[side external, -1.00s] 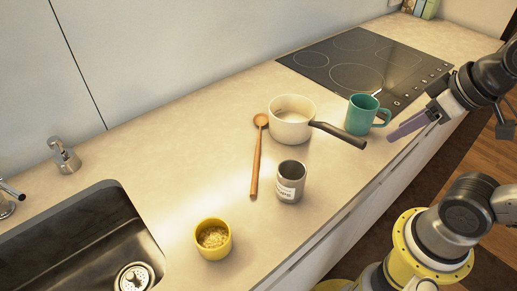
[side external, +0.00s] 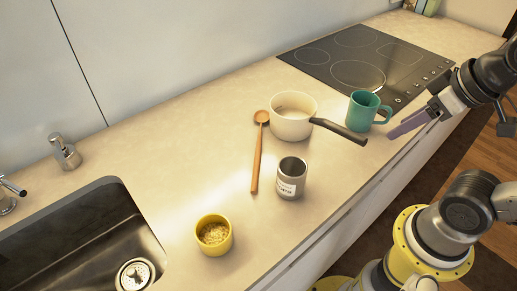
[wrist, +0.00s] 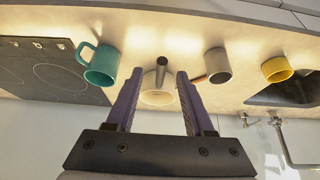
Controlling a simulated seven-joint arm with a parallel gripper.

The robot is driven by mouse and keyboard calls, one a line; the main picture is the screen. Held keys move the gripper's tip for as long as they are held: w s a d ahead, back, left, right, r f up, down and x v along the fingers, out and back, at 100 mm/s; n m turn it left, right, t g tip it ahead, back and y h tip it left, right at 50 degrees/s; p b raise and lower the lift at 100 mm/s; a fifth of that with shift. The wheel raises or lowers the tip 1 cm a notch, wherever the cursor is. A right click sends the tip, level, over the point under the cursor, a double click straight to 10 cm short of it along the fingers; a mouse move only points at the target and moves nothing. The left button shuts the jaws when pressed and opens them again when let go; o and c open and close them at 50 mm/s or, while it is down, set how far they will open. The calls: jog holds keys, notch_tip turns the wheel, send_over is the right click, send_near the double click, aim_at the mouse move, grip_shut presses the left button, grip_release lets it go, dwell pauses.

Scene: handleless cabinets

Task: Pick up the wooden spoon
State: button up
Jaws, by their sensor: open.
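The wooden spoon (side external: 257,155) lies on the counter, its round bowl beside the white saucepan and its handle running toward the front of the picture. In the wrist view only a short piece of what seems to be its handle (wrist: 200,79) shows, mostly hidden behind a finger. My gripper (side external: 408,126) is at the right, beside the teal mug and near the counter's front edge, well away from the spoon. In the wrist view its two purple fingers (wrist: 158,75) are apart with nothing held between them.
A white saucepan (side external: 292,124) with a dark handle, a teal mug (side external: 362,111) and a grey labelled can (side external: 291,180) stand near the spoon. A yellow cup (side external: 213,240) stands by the sink (side external: 100,240). A black cooktop (side external: 350,55) is behind. Counter left of the spoon is clear.

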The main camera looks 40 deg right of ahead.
jog(key=w+r+m, duration=0.6)
jog(key=m+g, duration=0.3)
jog(key=g, duration=0.3)
send_over(258, 150)
jog(key=f, duration=1.5)
jog(key=shift+s+d+f, duration=0.15)
jog(key=shift+d+f, duration=0.25)
jog(key=shift+a+f, duration=0.2)
jog(key=shift+f, duration=1.35)
jog(key=shift+a+f, duration=0.15)
jog(key=shift+f, duration=1.4)
jog(key=shift+w, duration=0.2)
grip_shut()
